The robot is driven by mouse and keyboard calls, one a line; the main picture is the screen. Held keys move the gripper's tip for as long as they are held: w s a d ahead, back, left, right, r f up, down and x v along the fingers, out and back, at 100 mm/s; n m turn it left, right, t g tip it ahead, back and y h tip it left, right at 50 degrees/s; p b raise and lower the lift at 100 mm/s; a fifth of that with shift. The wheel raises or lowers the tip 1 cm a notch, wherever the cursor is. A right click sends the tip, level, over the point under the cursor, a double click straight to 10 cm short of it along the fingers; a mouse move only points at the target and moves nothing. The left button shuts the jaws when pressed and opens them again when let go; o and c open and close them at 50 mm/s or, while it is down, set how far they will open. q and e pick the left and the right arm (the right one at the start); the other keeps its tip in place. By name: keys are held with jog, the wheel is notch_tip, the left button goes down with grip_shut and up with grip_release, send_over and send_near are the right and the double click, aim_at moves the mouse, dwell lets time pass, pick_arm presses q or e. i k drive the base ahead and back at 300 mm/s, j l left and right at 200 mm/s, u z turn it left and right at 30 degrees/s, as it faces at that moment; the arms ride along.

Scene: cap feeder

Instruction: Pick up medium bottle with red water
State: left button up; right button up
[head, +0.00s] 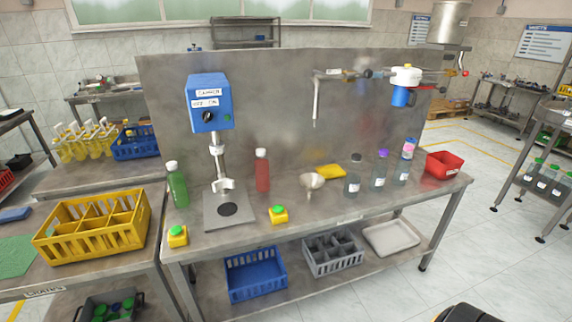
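A bottle with red contents and a pale cap (262,171) stands upright on the steel workbench (330,215), right of the capping machine and close to the back panel. A green bottle with a white cap (177,186) stands left of the machine. Several clear bottles stand at the right of the bench, including one with a dark cap (353,176), one with a purple cap (379,171) and a taller one with a pink and blue top (404,163). Neither of my grippers shows in the head view.
The blue-headed capping machine (209,103) and a yellow box with a green button (278,214) stand near the red bottle. A funnel (312,182), yellow sponge (331,171) and red bin (444,164) are further right. Yellow crate (93,228) sits on the left table.

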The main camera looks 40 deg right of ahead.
aim_at(262, 163)
jog(key=z, duration=0.95)
jog(key=i+j, duration=0.15)
jog(key=j, duration=0.2)
jog(key=i+j+u, duration=0.1)
jog(key=j, duration=0.25)
